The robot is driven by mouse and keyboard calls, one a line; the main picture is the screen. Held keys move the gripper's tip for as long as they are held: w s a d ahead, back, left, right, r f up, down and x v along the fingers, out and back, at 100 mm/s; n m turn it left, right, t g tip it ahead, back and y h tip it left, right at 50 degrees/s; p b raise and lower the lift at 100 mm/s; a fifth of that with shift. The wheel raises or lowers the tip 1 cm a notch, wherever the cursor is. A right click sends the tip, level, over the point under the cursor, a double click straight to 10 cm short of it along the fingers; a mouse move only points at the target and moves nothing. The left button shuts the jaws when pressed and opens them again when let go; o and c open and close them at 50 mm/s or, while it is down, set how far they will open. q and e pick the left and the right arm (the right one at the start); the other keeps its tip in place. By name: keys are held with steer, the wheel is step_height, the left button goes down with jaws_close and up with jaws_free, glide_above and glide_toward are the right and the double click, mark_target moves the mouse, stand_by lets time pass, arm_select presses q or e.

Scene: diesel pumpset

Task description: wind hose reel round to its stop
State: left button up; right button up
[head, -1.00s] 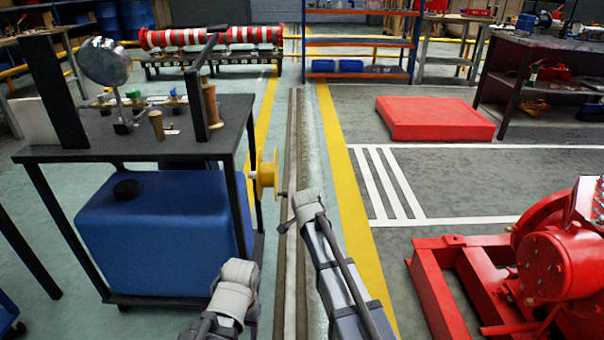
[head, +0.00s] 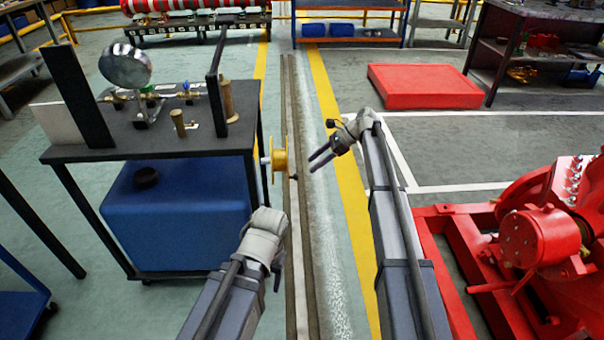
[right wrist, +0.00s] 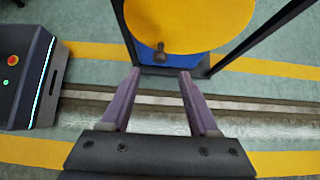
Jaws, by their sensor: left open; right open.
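The yellow hose reel (head: 279,160) is mounted on the right side of the black test bench, with a small dark crank knob (head: 293,178) at its lower right. In the right wrist view the reel's yellow disc (right wrist: 195,18) fills the top, and the dark knob (right wrist: 160,53) sticks out below its middle. My right gripper (head: 314,162) is open and empty, to the right of the reel and apart from it. Its two fingers (right wrist: 160,84) point toward the knob and stand on either side below it. My left gripper (head: 277,278) is low in front of the bench, open, its fingers partly hidden.
The black bench (head: 100,147) carries a round gauge (head: 125,65) and fittings, with a blue tank (head: 185,220) beneath. A red pumpset (head: 535,240) stands at the right. A red block (head: 425,86) lies on the floor. The floor strip between bench and pumpset is clear.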

steer(key=b+x, duration=0.4)
steer(key=x, duration=0.3)
steer(key=shift+a, duration=0.1)
steer(key=shift+c, duration=0.3)
jaws_close()
stand_by(0.9)
